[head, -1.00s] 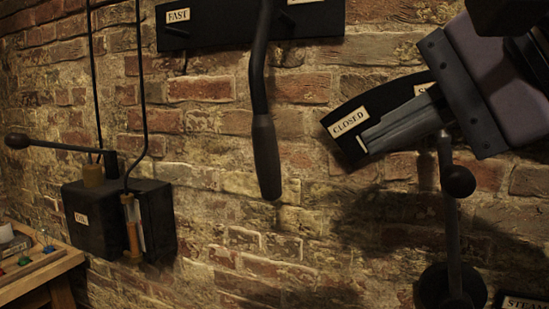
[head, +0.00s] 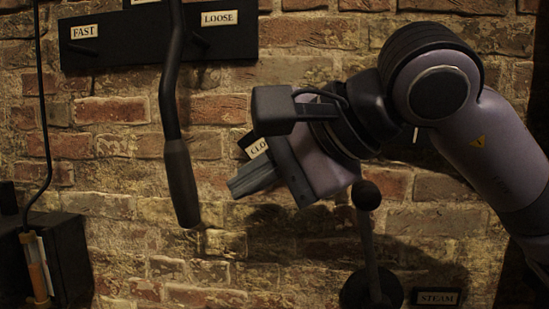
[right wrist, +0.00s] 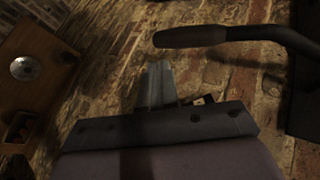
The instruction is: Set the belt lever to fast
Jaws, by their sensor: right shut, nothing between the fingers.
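The belt lever (head: 174,110) is a dark bent rod hanging down in front of a black label plate (head: 140,38), its thick grip (head: 181,183) at the lower end. The plate reads FAST (head: 85,31) at left and LOOSE (head: 219,18) at right; a middle label is cut off at the top. The lever hangs between the two. My right gripper (head: 232,188) is shut and empty, pointing left, a little right of the grip and apart from it in the picture. In the right wrist view, the shut fingers (right wrist: 158,72) lie below the grip (right wrist: 190,37). My left gripper is out of view.
A ball-topped lever (head: 368,235) stands below my right arm, by a STEAM label (head: 437,297). A plate with a partly covered CLOSED label (head: 257,147) is behind my gripper. A black box (head: 60,255) with a gauge tube is at lower left. Brick wall backs everything.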

